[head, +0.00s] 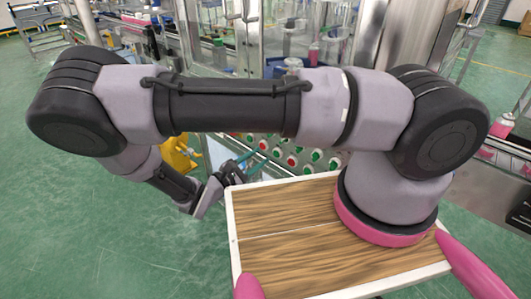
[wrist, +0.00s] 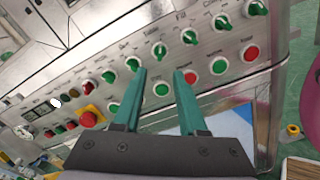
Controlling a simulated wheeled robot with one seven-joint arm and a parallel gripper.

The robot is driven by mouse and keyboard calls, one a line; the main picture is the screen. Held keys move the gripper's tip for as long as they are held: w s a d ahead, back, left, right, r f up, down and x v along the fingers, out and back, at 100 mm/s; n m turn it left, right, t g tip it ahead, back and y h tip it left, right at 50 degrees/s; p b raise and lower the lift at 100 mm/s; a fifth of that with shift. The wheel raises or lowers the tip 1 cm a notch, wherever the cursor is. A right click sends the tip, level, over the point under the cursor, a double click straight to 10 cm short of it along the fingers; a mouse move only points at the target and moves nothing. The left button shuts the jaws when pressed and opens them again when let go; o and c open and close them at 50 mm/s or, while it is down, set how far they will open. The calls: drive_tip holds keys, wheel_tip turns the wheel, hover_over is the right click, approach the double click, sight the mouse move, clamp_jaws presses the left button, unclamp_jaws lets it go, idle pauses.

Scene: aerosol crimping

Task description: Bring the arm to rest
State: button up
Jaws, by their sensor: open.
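My gripper (head: 243,164) hangs beyond the left side of the wooden tray in the head view, in front of the machine's control panel. In the wrist view my gripper (wrist: 166,80) shows two green fingers set apart with nothing between them. The control panel (wrist: 205,58) lies beyond the fingertips, with green and red buttons and green knobs. I cannot tell how far the tips are from the panel. My arm is bent and crosses the upper part of the head view.
My wooden tray with a white rim (head: 232,215) is in front. A yellow object (head: 180,158) stands behind my forearm. A large red button (wrist: 89,118) is at the panel's left. Glass-walled machinery (head: 215,40) stands behind. Green floor (head: 80,220) is clear at left.

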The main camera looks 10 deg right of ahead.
drive_tip(key=shift+s+a, duration=0.1)
idle(0.4)
drive_tip(key=d+r+m+g+y, duration=0.3)
drive_tip(key=r+m+g+y, duration=0.4)
drive_tip(key=r, duration=0.5)
drive_tip(key=d+r+m+g+y, duration=0.3)
drive_tip(key=r+m+g, duration=0.2)
drive_tip(key=r+m, duration=0.5)
drive_tip(key=s+d+r+m+t+y, duration=0.2)
drive_tip(key=r+t, duration=0.1)
drive_tip(key=r, duration=0.4)
drive_tip(key=s+d+r+m+t+y, duration=0.2)
drive_tip(key=s+d+r, duration=0.1)
drive_tip(key=r, duration=0.5)
drive_tip(key=s+d+r+m+t+y, duration=0.2)
drive_tip(key=s+d+r+t, duration=0.1)
drive_tip(key=r, duration=0.5)
drive_tip(key=shift+d+r+t+y, duration=0.2)
drive_tip(key=shift+d+t+y, duration=0.05)
drive_tip(key=shift+t+y, duration=0.05)
